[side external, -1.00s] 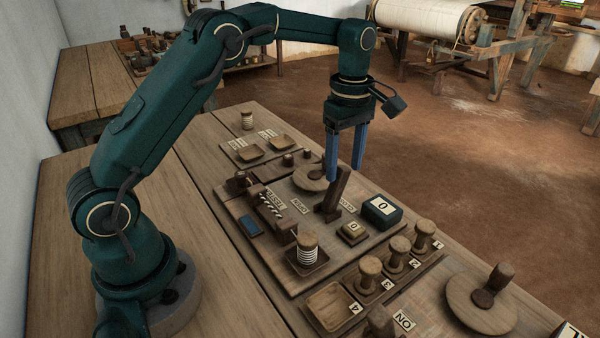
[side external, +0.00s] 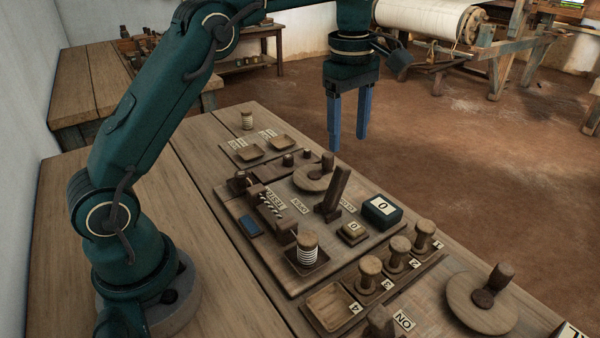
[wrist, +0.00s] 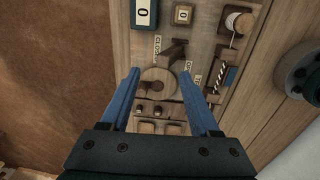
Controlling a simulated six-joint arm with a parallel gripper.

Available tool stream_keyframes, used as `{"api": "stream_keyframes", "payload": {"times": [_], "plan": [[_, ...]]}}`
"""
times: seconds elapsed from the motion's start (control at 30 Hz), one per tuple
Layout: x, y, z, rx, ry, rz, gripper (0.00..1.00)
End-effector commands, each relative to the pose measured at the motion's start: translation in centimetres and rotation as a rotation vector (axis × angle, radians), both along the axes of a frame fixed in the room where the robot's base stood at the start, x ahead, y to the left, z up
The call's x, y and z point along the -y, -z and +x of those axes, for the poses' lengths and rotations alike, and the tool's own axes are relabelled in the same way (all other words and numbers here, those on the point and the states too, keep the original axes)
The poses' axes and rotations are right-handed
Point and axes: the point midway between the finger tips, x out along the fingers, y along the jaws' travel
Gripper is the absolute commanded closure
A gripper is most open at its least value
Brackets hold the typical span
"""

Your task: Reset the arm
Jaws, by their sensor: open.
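My gripper (side external: 348,142) has two blue fingers pointing down, apart and with nothing between them. In the side external view it hangs above the far part of the wooden control board (side external: 278,268), clear of everything. In the wrist view my gripper (wrist: 156,80) frames the round wooden disc (wrist: 158,82) below it. The dark upright lever (side external: 333,190) stands on the board near that disc and is apart from the fingers.
A dark green box marked 0 (side external: 381,212) and a small block marked 0 (side external: 352,231) sit on the board. A banded spool (side external: 307,250) stands at its near end. Several wooden pegs stand in a numbered rack (side external: 372,290). A large disc with a knob (side external: 481,308) lies at right.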

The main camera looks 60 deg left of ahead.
Motion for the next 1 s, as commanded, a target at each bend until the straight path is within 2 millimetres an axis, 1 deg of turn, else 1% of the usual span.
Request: {"api": "stream_keyframes", "payload": {"times": [0.03, 0.13, 0.2, 0.3, 0.37, 0.5, 0.63, 0.77, 0.9, 1.0], "plan": [[0.2, -1.5, -0.5, 0.028, 0.004, 0.002, 0.38], [0.6, -4.1, -2.2, 0.077, 0.024, 0.006, 0.38], [0.9, -5.6, -3.6, 0.110, 0.068, 0.013, 0.38], [1.3, -7.2, -5.7, 0.157, 0.157, 0.029, 0.38], [1.5, -7.8, -7.1, 0.185, 0.220, 0.041, 0.38], [2.0, -8.5, -10.4, 0.244, 0.391, 0.080, 0.38], [2.3, -8.1, -13.5, 0.296, 0.573, 0.130, 0.38], [2.5, -6.6, -16.5, 0.338, 0.783, 0.196, 0.38], [2.7, -4.0, -19.2, 0.364, 1.027, 0.278, 0.38], [2.8, -1.8, -20.6, 0.363, 1.200, 0.333, 0.38]]}}
